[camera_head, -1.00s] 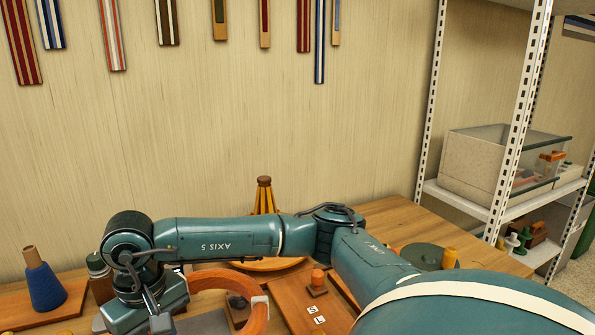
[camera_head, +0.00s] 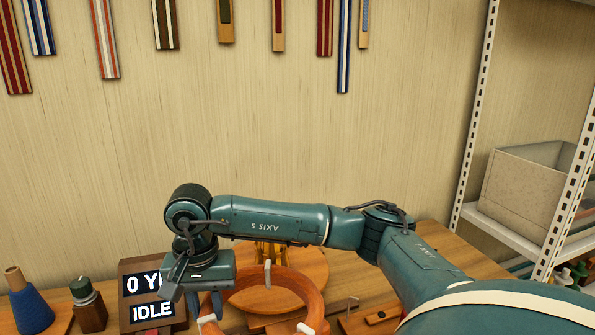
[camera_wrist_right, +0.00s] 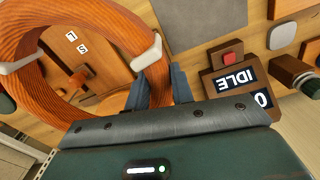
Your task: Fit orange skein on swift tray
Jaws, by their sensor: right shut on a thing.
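The orange skein (camera_head: 308,292) is a thick ring with pale clips on it. It also fills the left of the right wrist view (camera_wrist_right: 112,28). My right gripper (camera_head: 206,306) is shut on the ring's near-left side; in the wrist view its two dark fingers (camera_wrist_right: 160,88) straddle the band. The round wooden swift tray (camera_head: 312,264) lies behind the skein on the bench, with an orange-yellow post partly hidden by my arm. The skein overlaps the tray's near part in the head view; I cannot tell whether they touch. My left gripper is out of view.
A counter box reading IDLE (camera_head: 133,283), a dark-knobbed wooden block (camera_head: 90,309) and a blue cone (camera_head: 32,308) stand to the left. A wooden board with S and L labels (camera_wrist_right: 98,68) lies below the ring. Metal shelving stands at right.

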